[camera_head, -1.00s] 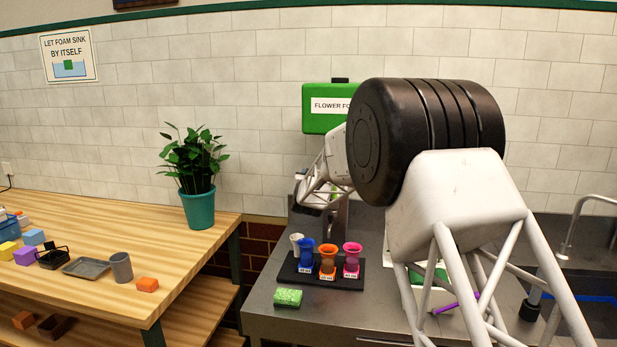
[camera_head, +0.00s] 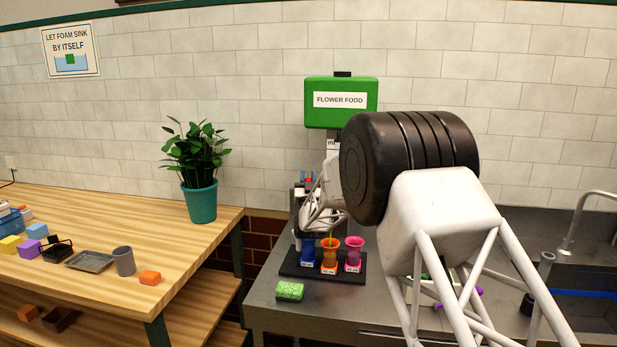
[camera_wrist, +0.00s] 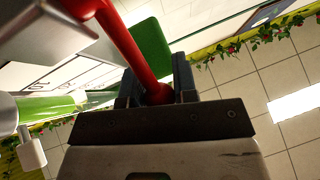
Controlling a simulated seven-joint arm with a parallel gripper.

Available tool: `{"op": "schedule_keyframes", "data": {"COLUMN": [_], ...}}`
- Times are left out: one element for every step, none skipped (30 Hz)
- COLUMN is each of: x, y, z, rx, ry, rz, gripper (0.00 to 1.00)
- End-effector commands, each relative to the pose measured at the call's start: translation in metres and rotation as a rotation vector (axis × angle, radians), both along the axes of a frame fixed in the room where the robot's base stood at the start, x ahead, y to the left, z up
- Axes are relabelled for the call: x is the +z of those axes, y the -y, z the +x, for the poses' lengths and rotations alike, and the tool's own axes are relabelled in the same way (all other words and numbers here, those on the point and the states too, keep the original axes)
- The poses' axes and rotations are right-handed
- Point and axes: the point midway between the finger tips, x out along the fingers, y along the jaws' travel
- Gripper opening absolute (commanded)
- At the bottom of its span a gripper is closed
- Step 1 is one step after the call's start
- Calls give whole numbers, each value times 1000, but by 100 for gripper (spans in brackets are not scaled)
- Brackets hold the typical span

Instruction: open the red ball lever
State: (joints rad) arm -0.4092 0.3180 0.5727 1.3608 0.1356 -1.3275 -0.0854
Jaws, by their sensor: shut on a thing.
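In the wrist view the red ball lever (camera_wrist: 128,45) runs down from the upper left, and its ball end sits between the jaws of my gripper (camera_wrist: 156,92). My gripper is shut on it. In the head view a small red spot by the dispenser may be the lever; my arm hides most of my gripper there. The green flower food tank (camera_head: 341,103) is on the wall side above the arm, and a green part of it likely shows in the wrist view. A clear green tube (camera_wrist: 50,104) is at the wrist view's left.
A black tray (camera_head: 312,280) holds blue (camera_head: 308,252), orange (camera_head: 330,254) and pink (camera_head: 353,254) vases. A thin green streak shows above the orange one. Green foam (camera_head: 290,290) lies in front. A potted plant (camera_head: 200,200) stands on the wooden table to the left.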

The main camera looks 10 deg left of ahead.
Motion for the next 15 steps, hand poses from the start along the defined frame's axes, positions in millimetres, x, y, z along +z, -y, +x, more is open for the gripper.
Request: {"op": "schedule_keyframes", "data": {"x": [0,0,0,0,0,0,0,0,0,0,0,0,1,1,0], "y": [0,0,0,0,0,0,0,0,0,0,0,0,0,0,0], "z": [0,0,-1,-1,-1,-1,-1,-1,-1,-1,-1,-1,-1,-1,-1], "rx": [1,0,1,1,0,0,0,0,0,0,0,0,0,0,0], "ry": [6,8,12,13,13,14,14,14,13,13,13,13,13,13,13], "rz": [0,-1,0,0,-1,-1,-1,-1,-1,-1,-1,-1,-1,-1,-1], "gripper": [0,0,0,0,0,0,0,0,0,0,0,0,0,31,37]}}
